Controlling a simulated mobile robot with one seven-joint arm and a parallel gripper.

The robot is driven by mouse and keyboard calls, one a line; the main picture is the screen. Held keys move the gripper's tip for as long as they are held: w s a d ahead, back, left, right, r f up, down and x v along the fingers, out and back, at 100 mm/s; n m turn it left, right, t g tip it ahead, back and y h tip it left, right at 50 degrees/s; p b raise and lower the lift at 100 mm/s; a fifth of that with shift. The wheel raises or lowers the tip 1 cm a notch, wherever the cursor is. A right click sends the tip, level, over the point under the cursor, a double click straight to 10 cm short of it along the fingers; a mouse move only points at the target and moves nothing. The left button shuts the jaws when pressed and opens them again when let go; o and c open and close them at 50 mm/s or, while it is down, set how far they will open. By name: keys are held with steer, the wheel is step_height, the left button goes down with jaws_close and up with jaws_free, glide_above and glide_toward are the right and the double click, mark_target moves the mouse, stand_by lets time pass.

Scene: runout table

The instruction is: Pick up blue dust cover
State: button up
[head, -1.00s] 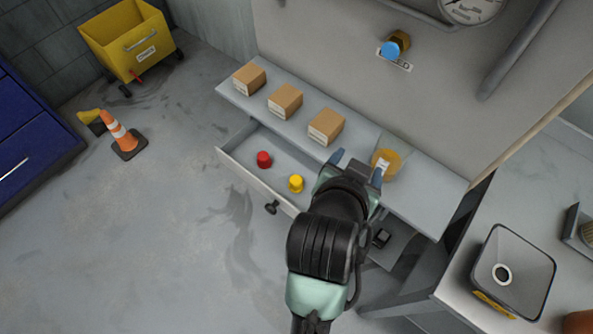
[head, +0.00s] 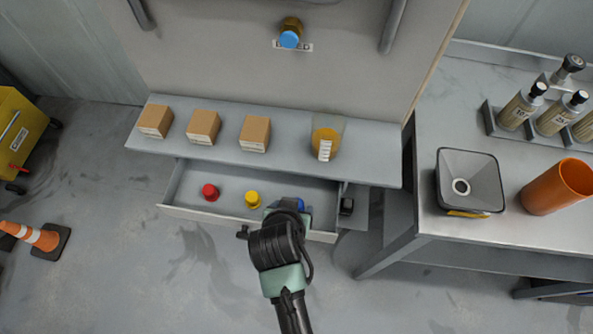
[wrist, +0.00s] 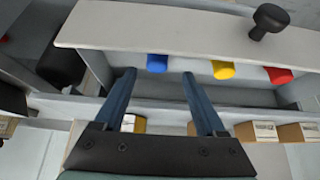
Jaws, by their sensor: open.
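The blue dust cover (wrist: 157,63) lies in the open drawer (head: 180,212), in a row with a yellow cover (head: 253,200) and a red cover (head: 209,192). In the head view a bit of blue (head: 300,203) shows just past my gripper, which mostly hides it. In the wrist view my gripper (wrist: 159,75) is open and empty. The blue cover shows between and beyond its two fingertips; I cannot tell the exact gap. Another blue cap (head: 290,39) sits on a brass fitting on the wall panel.
A shelf (head: 375,160) above the drawer holds three cardboard boxes (head: 203,127) and a clear container with amber contents (head: 326,140). The drawer front and knob (wrist: 271,18) are close to my gripper. A workbench (head: 440,125) at the right holds a funnel-like bin (head: 470,175), orange cup and bottles.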

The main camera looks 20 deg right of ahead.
steer(key=shift+d+x, duration=0.15)
steer(key=shift+x, duration=1.15)
steer(key=shift+d+x, duration=0.1)
steer(key=shift+x, duration=1.2)
steer(key=shift+r, duration=0.1)
jaws_close()
